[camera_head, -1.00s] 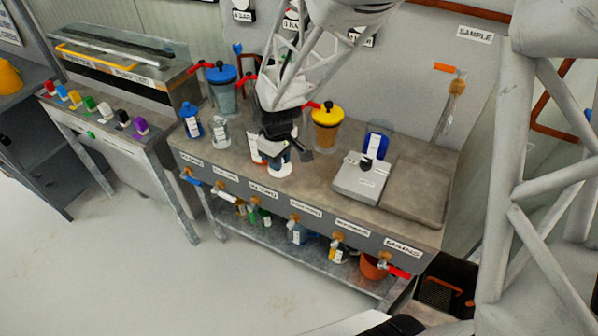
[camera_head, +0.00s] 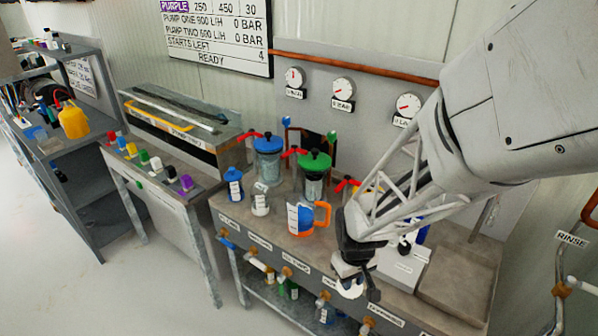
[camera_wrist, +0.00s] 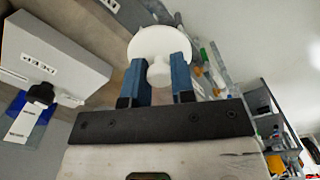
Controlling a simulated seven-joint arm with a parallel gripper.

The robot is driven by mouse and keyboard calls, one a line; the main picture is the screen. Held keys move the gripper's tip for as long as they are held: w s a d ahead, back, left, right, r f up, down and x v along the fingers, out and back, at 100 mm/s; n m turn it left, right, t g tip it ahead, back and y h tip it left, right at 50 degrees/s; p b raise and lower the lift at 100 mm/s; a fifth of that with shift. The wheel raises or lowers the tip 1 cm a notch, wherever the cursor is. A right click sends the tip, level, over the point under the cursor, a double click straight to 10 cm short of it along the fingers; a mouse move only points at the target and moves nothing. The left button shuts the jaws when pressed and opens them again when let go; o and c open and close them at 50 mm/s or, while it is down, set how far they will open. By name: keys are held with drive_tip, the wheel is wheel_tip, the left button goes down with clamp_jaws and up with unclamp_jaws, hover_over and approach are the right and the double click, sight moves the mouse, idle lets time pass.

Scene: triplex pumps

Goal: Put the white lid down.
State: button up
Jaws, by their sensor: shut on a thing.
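The white lid (camera_wrist: 160,44) is round and shows between the blue fingertips of my gripper (camera_wrist: 160,80) in the wrist view. My gripper is shut on it. In the head view my gripper (camera_head: 355,284) holds the white lid (camera_head: 350,290) in front of the bench's front edge, and the black gripper body partly hides it. An orange-handled jug (camera_head: 301,219) with a white label stands on the bench (camera_head: 262,222) to the left of my gripper. No other white lid is plain to see.
A blue-lidded vessel (camera_head: 268,158), a green-lidded vessel (camera_head: 314,172), a blue bottle (camera_head: 233,185) and a clear bottle (camera_head: 260,199) stand on the bench. A white box (camera_head: 400,265) is right of my gripper. Taps line the bench front. A grey tray area (camera_head: 462,268) at the right looks clear.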

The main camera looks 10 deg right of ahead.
drive_tip(key=shift+w, duration=0.1)
drive_tip(key=w, duration=0.5)
drive_tip(key=w+f, duration=0.1)
drive_tip(key=w, duration=1)
drive_tip(key=shift+d+f, duration=0.2)
drive_tip(key=shift+d, duration=0.2)
drive_tip(key=shift+s+f, duration=0.1)
drive_tip(key=shift+f, duration=1.7)
drive_tip(key=o, duration=0.4)
drive_tip(key=shift+f, duration=0.15)
drive_tip(key=o, duration=0.5)
